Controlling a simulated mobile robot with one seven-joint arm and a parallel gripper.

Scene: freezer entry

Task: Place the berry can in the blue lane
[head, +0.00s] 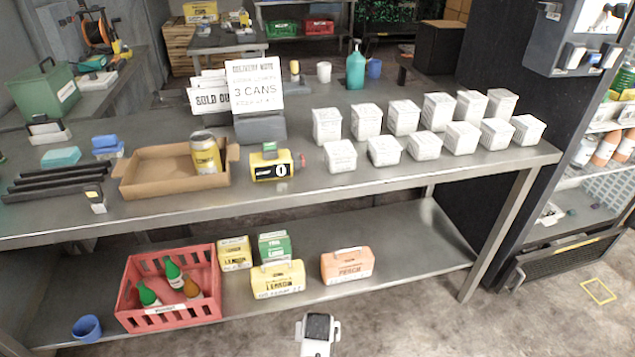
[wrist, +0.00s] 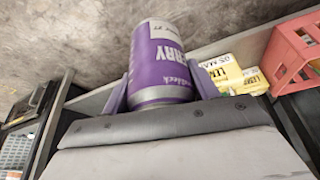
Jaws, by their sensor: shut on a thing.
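The berry can (wrist: 160,62) is purple with silver rims and a white label; part of a word ending in "RRY" shows on its side. My gripper (wrist: 161,88) is shut on it in the wrist view, with a purple-grey finger on each side of the can. The can appears tilted in that view, with floor behind it. In the head view neither the can nor the gripper fingers can be made out; a white and dark part of mine (head: 318,335) shows at the bottom edge. I cannot pick out a blue lane in either view.
A steel table (head: 400,175) holds several white tubs (head: 403,118), a cardboard tray (head: 150,180) with a yellow can (head: 206,155), and a yellow device (head: 272,165). Its lower shelf holds a red crate (head: 170,318) and several cartons (head: 278,280). A stocked open cooler (head: 590,180) stands right.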

